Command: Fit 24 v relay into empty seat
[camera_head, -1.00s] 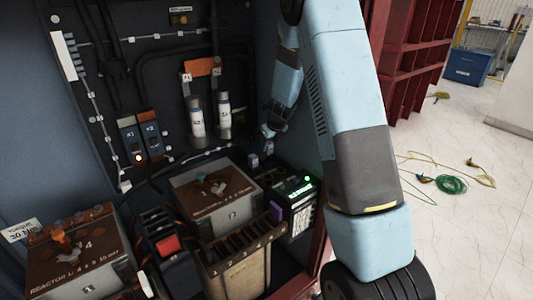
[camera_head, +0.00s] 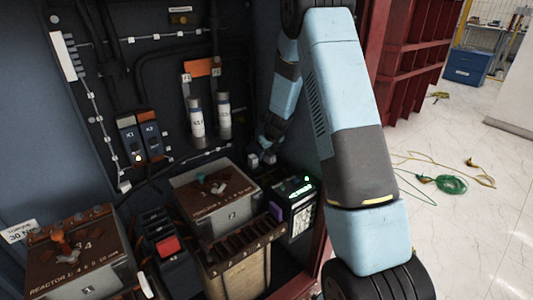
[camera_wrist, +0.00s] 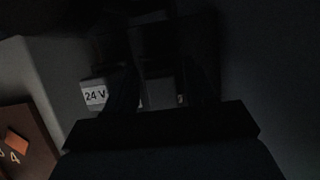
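In the wrist view a pale block face marked "24 V" (camera_wrist: 95,96) shows at the left of centre, in deep shadow. A dark block with a small pale mark (camera_wrist: 163,93) stands to its right. The dark bulk of my gripper fills the bottom middle, and its fingers cannot be made out. In the head view my gripper (camera_head: 267,142) reaches down inside the cabinet, right of the two white cylinders. Small grey blocks (camera_head: 253,161) lie just under it. Whether it touches or holds one is too small to tell. An empty seat cannot be identified.
Two modules, K1 (camera_head: 131,139) and K2 (camera_head: 152,136), sit on the back wall. White cylinders (camera_head: 197,118), a brown-topped box (camera_head: 217,197), a device with green lights (camera_head: 298,205) and a ribbed block (camera_head: 245,242) crowd the cabinet. The red frame (camera_head: 375,35) stands at right.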

